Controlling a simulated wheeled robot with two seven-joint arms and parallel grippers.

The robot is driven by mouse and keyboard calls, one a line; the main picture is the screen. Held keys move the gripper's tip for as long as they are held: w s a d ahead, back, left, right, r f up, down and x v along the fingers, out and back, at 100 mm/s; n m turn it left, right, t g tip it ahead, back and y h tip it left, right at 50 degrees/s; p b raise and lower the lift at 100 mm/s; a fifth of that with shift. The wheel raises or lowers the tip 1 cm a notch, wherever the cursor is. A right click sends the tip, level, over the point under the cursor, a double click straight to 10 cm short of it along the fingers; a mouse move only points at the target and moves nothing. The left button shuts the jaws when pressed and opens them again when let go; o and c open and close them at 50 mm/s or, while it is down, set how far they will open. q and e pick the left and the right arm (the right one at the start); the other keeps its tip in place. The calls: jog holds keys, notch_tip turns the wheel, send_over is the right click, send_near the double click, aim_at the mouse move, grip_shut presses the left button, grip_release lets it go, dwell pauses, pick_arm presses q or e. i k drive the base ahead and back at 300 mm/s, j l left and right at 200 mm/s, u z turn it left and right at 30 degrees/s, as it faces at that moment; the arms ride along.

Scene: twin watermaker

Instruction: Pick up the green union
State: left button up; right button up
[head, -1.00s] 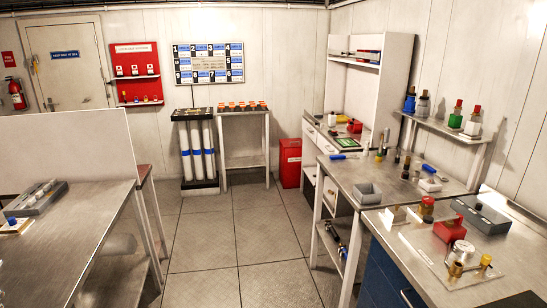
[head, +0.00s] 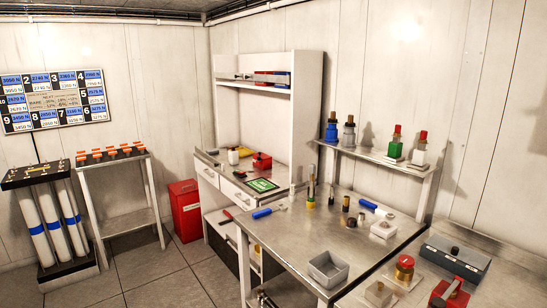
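Neither of my grippers is in view.
Below the shelf, a metal bench (head: 330,222) carries a grey open bin (head: 328,269), blue-handled tools and small brass and dark fittings. A nearer bench at the right holds a grey box (head: 455,262) and a red part (head: 449,296). Open tiled floor (head: 150,285) lies at the left.

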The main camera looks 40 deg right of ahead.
aim_at(394, 154)
jog(key=i+z, duration=0.15)
jog(key=i, duration=0.4)
jog(key=i+z, duration=0.15)
jog(key=i, duration=0.4)
jog(key=i+j+z, duration=0.2)
jog(key=i, duration=0.4)
jog(key=i+z, duration=0.4)
jog(key=i+j+z, duration=0.1)
jog(key=i+z, duration=0.3)
jog(key=i+j+z, duration=0.2)
jog(key=i+z, duration=0.2)
jog(key=z, duration=1.85)
